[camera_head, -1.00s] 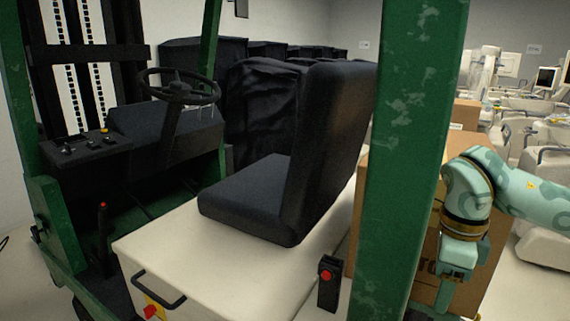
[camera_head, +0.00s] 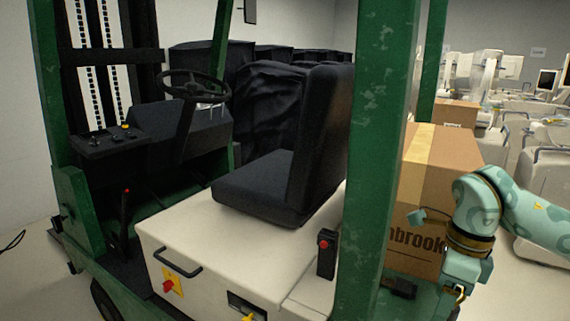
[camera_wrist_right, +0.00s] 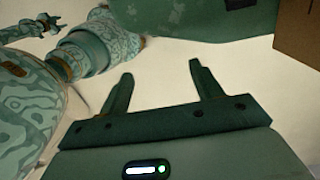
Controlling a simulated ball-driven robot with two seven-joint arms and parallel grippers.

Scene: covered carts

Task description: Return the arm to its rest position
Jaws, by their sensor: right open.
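My right arm (camera_head: 485,205) comes in from the right in the head view, bent at the elbow, with its forearm hanging down in front of a cardboard box. Its hand is near the bottom edge, and the fingers are not clear there. In the right wrist view my right gripper (camera_wrist_right: 160,69) is open, its two dark green fingers apart with nothing between them. Pale floor lies beyond the fingertips. My left arm does not show in the head view. Teal patterned parts of my own body fill the left of the wrist view.
A green forklift post (camera_head: 376,150) stands just left of my right arm. The cardboard box (camera_head: 455,165) is close behind the arm. A black seat (camera_head: 300,150) sits on the forklift's cream body (camera_head: 215,235). Covered carts (camera_head: 270,105) stand behind.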

